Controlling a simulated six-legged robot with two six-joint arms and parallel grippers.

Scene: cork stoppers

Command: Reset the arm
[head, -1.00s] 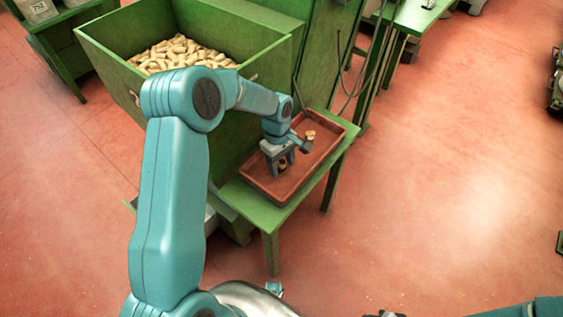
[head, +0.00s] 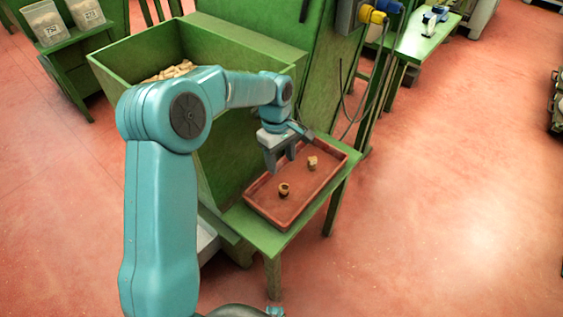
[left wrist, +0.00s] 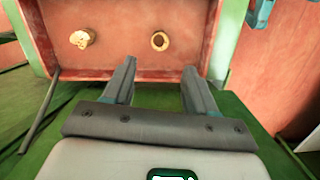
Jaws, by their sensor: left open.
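My left gripper (head: 279,165) is open and empty, raised just above the far left side of the red-brown tray (head: 284,224). In the left wrist view its two fingers (left wrist: 158,88) are spread apart with nothing between them. Two cork stoppers lie in the tray: a darker ring-like one (head: 284,190) toward the front and a pale one (head: 312,163) farther back. Both also show in the left wrist view, the ring-like one (left wrist: 160,41) beyond the fingers and the pale one (left wrist: 80,39) at the left. My right gripper is out of view.
The tray rests on a green table (head: 268,240). A green hopper (head: 231,62) filled with corks (head: 172,72) stands beside it, partly behind my arm. Bags (head: 46,24) sit on a stand at the far left. Open red floor (head: 440,180) lies to the right.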

